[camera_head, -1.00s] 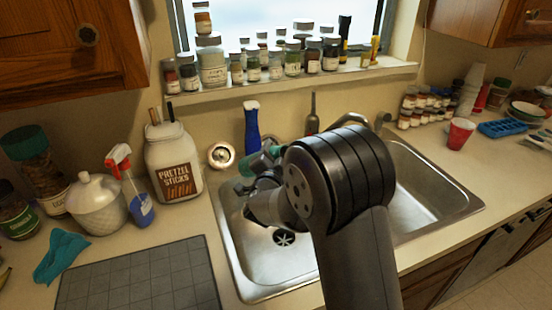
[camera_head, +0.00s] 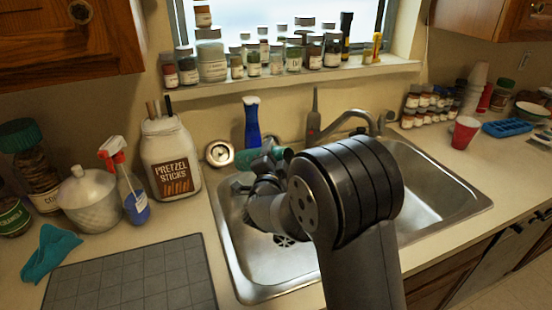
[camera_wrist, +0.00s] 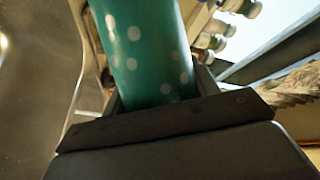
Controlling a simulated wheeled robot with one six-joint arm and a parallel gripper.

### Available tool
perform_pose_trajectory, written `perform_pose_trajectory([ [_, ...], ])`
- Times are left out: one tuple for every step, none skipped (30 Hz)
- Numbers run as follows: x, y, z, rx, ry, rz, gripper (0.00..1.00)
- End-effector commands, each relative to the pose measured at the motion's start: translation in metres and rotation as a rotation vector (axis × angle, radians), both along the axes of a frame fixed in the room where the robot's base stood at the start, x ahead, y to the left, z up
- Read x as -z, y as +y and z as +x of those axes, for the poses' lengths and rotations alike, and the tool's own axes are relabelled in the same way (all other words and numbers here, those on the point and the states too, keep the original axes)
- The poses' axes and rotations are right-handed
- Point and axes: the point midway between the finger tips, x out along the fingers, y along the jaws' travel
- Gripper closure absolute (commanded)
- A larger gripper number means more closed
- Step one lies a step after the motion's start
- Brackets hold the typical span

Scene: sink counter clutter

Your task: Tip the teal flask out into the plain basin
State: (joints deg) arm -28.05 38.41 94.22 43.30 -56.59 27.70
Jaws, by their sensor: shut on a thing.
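The teal flask (camera_head: 265,157) shows above the back of the left part of the sink, lying close to level in the head view. In the wrist view the flask (camera_wrist: 145,50) is teal with pale dots and sits between my jaws; its ends are out of sight. My gripper (camera_head: 252,177) is shut on it, partly hidden by my wrist. The metal sink has a left basin (camera_head: 240,265) with a dark drain and a right basin (camera_head: 430,205). My arm hides the middle of the sink, so I cannot tell which basin is the plain one. No liquid is seen leaving the flask.
A blue bottle (camera_head: 252,122) and a round metal-rimmed item (camera_head: 219,153) stand behind the sink. The faucet (camera_head: 350,122) is behind my arm. The pretzel jar (camera_head: 170,160) and spray bottle (camera_head: 133,195) stand left. A red cup (camera_head: 465,132) is right.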

Motion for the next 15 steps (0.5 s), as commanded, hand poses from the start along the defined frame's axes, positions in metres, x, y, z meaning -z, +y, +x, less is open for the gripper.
perform_pose_trajectory([
  [0.0025, 0.0001, 0.0001, 0.001, -0.005, 0.006, 0.83],
  [0.0029, 0.0001, 0.0, 0.0, -0.007, 0.008, 0.83],
  [0.0034, 0.0, 0.0001, 0.0, -0.009, 0.011, 0.83],
  [0.0038, 0.0, 0.0001, 0.0, -0.011, 0.014, 0.83],
  [0.0041, 0.0, 0.0, 0.0, -0.013, 0.017, 0.83],
  [0.0046, 0.0, 0.0, 0.0, -0.015, 0.02, 0.83],
  [0.005, 0.0, 0.0, 0.0, -0.017, 0.023, 0.83],
  [0.0053, 0.0, 0.0, 0.0, -0.019, 0.026, 0.83],
  [0.0058, 0.0, -0.0001, 0.0, -0.022, 0.03, 0.83],
  [0.006, -0.0001, -0.0001, 0.0, -0.024, 0.033, 0.83],
  [0.0063, 0.0, 0.0, 0.0, -0.026, 0.036, 0.83],
  [0.0067, 0.0, 0.0, 0.0, -0.028, 0.04, 0.83],
  [0.0071, 0.0, 0.0, 0.0, -0.031, 0.043, 0.83],
  [0.0074, 0.0, -0.0001, 0.001, -0.033, 0.045, 0.83],
  [0.0079, -0.0001, 0.0, 0.001, -0.035, 0.049, 0.83],
])
